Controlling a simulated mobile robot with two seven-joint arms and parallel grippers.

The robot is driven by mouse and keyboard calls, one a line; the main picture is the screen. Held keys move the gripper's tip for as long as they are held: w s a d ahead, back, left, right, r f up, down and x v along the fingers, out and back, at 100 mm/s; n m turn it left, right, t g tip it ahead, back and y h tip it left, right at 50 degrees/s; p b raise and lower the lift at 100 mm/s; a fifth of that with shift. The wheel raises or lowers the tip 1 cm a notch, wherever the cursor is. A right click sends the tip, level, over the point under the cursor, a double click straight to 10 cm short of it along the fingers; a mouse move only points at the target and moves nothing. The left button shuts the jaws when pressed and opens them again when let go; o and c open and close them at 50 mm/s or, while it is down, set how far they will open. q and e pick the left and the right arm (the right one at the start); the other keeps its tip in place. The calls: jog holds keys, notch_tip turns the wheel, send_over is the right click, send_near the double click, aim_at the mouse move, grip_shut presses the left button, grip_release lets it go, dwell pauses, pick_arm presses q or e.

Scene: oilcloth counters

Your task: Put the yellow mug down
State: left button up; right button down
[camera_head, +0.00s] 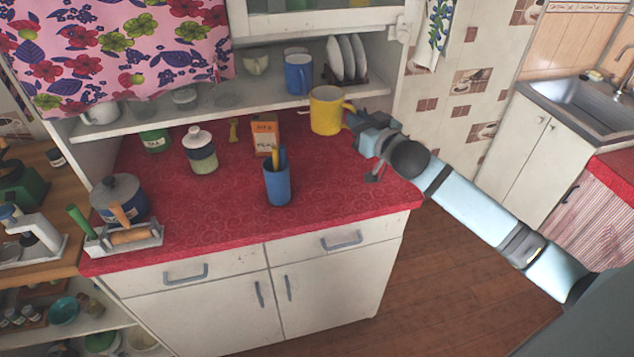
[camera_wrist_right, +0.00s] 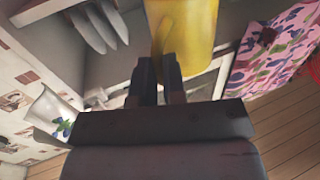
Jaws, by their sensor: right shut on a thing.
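The yellow mug (camera_head: 326,112) is upright in the head view, in front of the cupboard's shelf at the back right of the red counter (camera_head: 330,190). My right gripper (camera_head: 354,119) is shut on the mug at its handle side. In the right wrist view the mug (camera_wrist_right: 183,35) fills the top middle, just beyond the two dark fingers of the right gripper (camera_wrist_right: 158,70). I cannot tell from the head view how far the mug's base is above the counter. My left gripper is not in view.
A blue cup (camera_head: 277,187) with utensils stands mid-counter. Behind it are an orange box (camera_head: 265,134) and a white-lidded jar (camera_head: 200,150). A blue mug (camera_head: 299,74) and plates (camera_head: 347,57) are on the shelf. The counter's front right is clear.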

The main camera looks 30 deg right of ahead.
notch_tip(320, 180, down, 15)
jog(key=shift+f, duration=2.2)
jog(key=shift+f, duration=0.15)
jog(key=c, duration=1.2)
grip_release()
